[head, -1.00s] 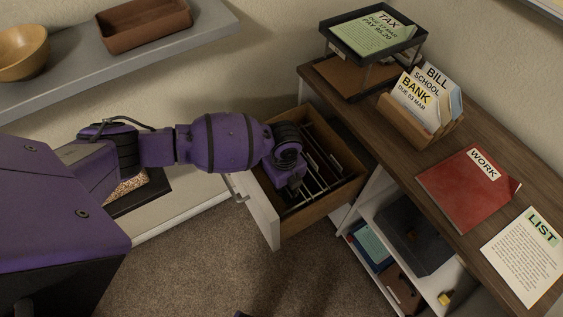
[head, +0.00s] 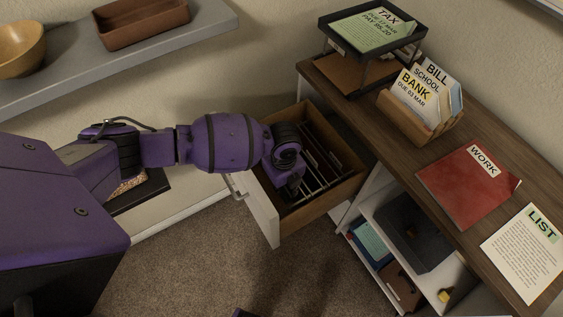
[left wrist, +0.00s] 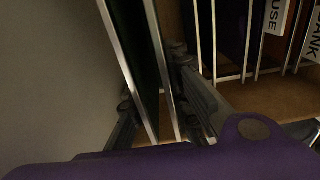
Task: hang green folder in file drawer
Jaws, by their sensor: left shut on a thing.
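The file drawer (head: 325,205) is pulled open, with a white front, brown wooden walls and several hanging files on rails inside. My left gripper (head: 290,186) is down at the drawer's opening near its front end. In the left wrist view, my left gripper (left wrist: 158,85) is shut on the green folder (left wrist: 144,50), a very dark green sheet with pale metal edges, held between both fingers. The arm and gripper mostly hide this folder in the head view. I cannot tell whether its hooks rest on the rails. My right gripper is not in view.
Hanging files with white tabs (left wrist: 277,15) stand to the right in the left wrist view. The wooden desk top (head: 400,160) holds a paper tray (head: 345,50), a letter rack (head: 410,125), a red folder (head: 465,190) and a list sheet (head: 525,255). A grey shelf (head: 80,70) is at upper left.

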